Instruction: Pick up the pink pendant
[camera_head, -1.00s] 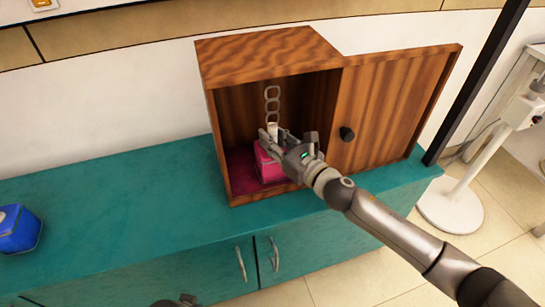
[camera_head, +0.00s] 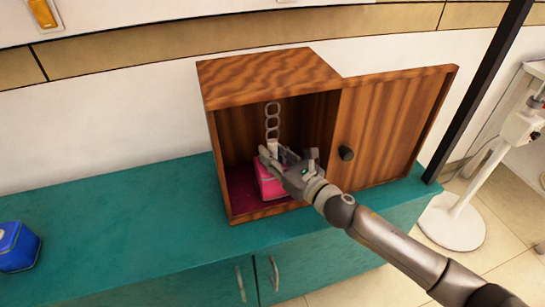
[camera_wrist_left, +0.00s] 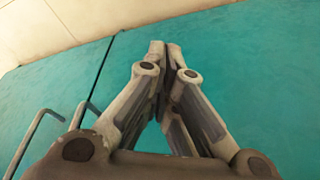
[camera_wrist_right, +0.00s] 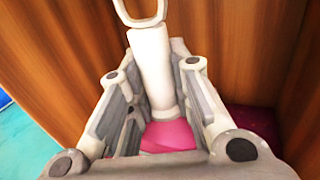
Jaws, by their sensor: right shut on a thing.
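My right gripper (camera_head: 272,157) reaches in from the right and is shut on the pendant's pale neck, which shows between the fingers in the right wrist view (camera_wrist_right: 155,70). The pink body (camera_wrist_right: 168,135) is below the fingers there. I cannot tell whether the pendant touches the cabinet floor. My left gripper (camera_wrist_left: 166,48) is shut and empty in front of the teal cupboard doors in the left wrist view.
The wooden cabinet (camera_head: 265,76) stands on a teal counter (camera_head: 120,213), its door (camera_head: 395,125) swung open to the right with a dark knob (camera_head: 346,153). A blue object (camera_head: 17,246) is at the far left. A white stand (camera_head: 453,222) is at the right. The counter between is clear.

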